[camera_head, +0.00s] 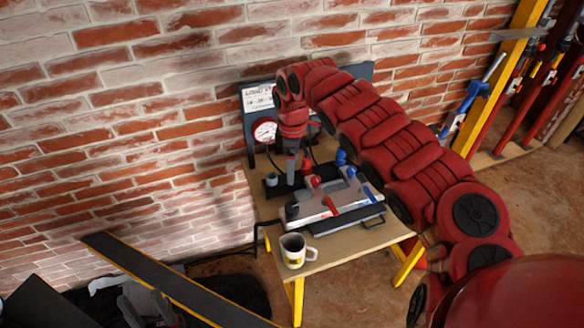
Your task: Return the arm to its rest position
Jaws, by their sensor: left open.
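My left arm, red and segmented, comes in from the lower right and arches over the yellow-legged workbench (345,247). Its end points down beside the gauge, and my left gripper (292,167) hangs open over the back of the test rig (330,199). I see nothing held in it. The fingertips are small here, and I cannot tell whether they touch the rig. My right gripper is not in view.
A mug (293,251) stands at the bench's front left corner. A round gauge (265,131) and a white sign (259,97) are against the brick wall behind. A dark bar with yellow edging (165,278) crosses the lower left. Tools on a yellow rack (497,75) stand at right.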

